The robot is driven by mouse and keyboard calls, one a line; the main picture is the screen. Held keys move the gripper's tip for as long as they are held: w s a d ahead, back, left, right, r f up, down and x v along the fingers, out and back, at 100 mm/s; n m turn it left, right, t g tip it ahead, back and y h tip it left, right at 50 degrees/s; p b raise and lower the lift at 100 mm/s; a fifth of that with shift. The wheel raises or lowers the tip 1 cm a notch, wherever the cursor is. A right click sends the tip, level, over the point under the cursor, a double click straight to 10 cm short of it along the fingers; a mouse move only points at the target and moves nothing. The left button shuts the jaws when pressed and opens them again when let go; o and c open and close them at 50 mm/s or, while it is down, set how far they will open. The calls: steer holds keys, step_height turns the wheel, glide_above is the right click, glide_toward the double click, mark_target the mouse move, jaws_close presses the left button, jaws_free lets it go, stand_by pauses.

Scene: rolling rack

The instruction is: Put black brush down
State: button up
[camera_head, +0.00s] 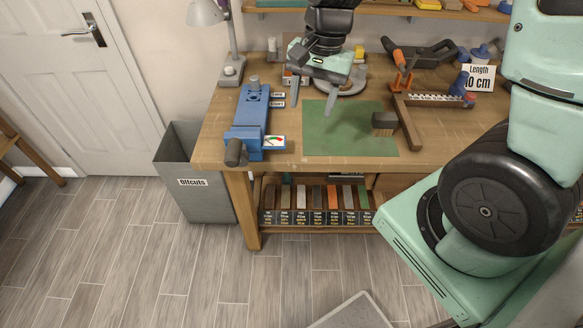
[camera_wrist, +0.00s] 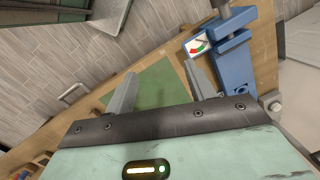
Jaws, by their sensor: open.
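A dark block-shaped thing (camera_head: 384,121), which looks like the black brush, sits at the right part of the green mat (camera_head: 340,137) on the workbench. I cannot make out its bristles clearly. My gripper (camera_head: 311,108) is open and empty above the mat's left part, to the left of the dark block and apart from it. In the wrist view, the two fingers of my gripper (camera_wrist: 160,72) stand wide apart with bare green mat (camera_wrist: 160,86) showing between them. The brush cannot be made out in the wrist view.
A blue vise-like tool (camera_head: 251,113) stands left of the mat. A wooden tool (camera_head: 408,122) lies just right of the dark block. A lamp (camera_head: 231,62), a length sign (camera_head: 478,78) and clamps stand behind. A grey offcuts bin (camera_head: 203,195) is beside the bench (camera_head: 219,150). The mat's front is clear.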

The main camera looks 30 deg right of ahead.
steer(key=s+a+r+n+h+b, duration=0.1)
steer(key=s+a+r+n, duration=0.2)
steer(key=s+a+n, duration=1.2)
steer(key=s+n, duration=0.1)
steer(key=n, duration=0.1)
steer(key=shift+s+a+n, duration=0.15)
steer(key=shift+s+n, duration=0.25)
steer(key=shift+o, duration=0.5)
